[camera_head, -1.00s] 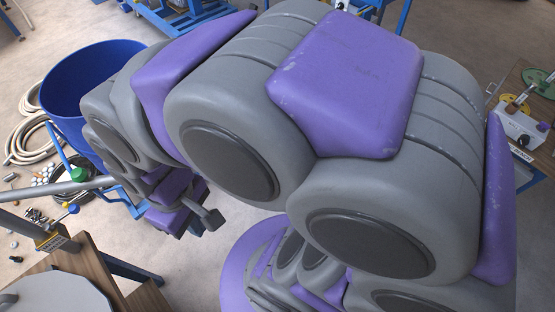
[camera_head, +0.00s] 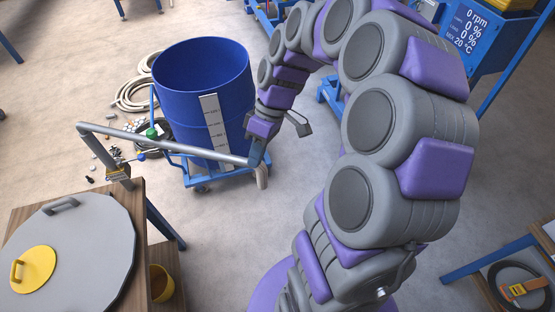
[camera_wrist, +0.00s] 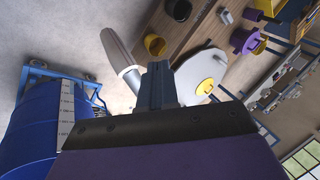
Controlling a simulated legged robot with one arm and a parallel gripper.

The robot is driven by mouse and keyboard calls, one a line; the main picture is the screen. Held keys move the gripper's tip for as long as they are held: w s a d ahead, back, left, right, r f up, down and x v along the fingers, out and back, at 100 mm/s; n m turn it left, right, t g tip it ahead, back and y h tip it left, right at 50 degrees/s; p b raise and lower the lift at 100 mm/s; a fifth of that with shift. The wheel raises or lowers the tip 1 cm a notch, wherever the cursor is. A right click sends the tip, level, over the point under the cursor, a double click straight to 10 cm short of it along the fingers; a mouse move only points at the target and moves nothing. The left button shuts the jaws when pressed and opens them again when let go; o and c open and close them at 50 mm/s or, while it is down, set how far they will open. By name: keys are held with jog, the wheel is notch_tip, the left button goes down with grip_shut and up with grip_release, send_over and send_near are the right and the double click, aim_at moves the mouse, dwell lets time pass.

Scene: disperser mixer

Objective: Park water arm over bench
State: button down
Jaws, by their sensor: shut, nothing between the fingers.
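The water arm (camera_head: 190,149) is a grey metal pipe on a post at the bench's far corner. In the head view it extends right, across the front of the blue tub, and ends by my gripper (camera_head: 257,152). A green knob (camera_head: 151,133) and a blue knob (camera_head: 141,156) show near the pipe. In the wrist view the pipe (camera_wrist: 118,52) shows foreshortened just left of my shut, empty fingers (camera_wrist: 157,75). Whether they touch it I cannot tell. The wooden bench (camera_head: 128,215) is at lower left, with a large grey lid on it.
The blue tub (camera_head: 190,75) stands on a wheeled blue cart behind the pipe. The grey lid (camera_head: 90,250) has a dark handle and a yellow hatch. A yellow bucket (camera_head: 161,283) is beside the bench. Hoses (camera_head: 130,95) lie at left. Floor between bench and my arm is open.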

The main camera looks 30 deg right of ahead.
jog(key=w+d+f+n+t+y+p, duration=0.1)
jog(key=w+d+f+p, duration=0.1)
jog(key=d, duration=0.6)
jog(key=w+d+f+t+y+p, duration=0.1)
jog(key=w+d+f+p, duration=0.1)
jog(key=d, duration=0.5)
jog(key=s+a+f+p, duration=0.1)
jog(key=a+f+p, duration=0.1)
jog(key=a+f, duration=0.5)
jog(key=shift+a+f, duration=0.3)
jog(key=shift+a, duration=0.8)
jog(key=shift+s, duration=0.15)
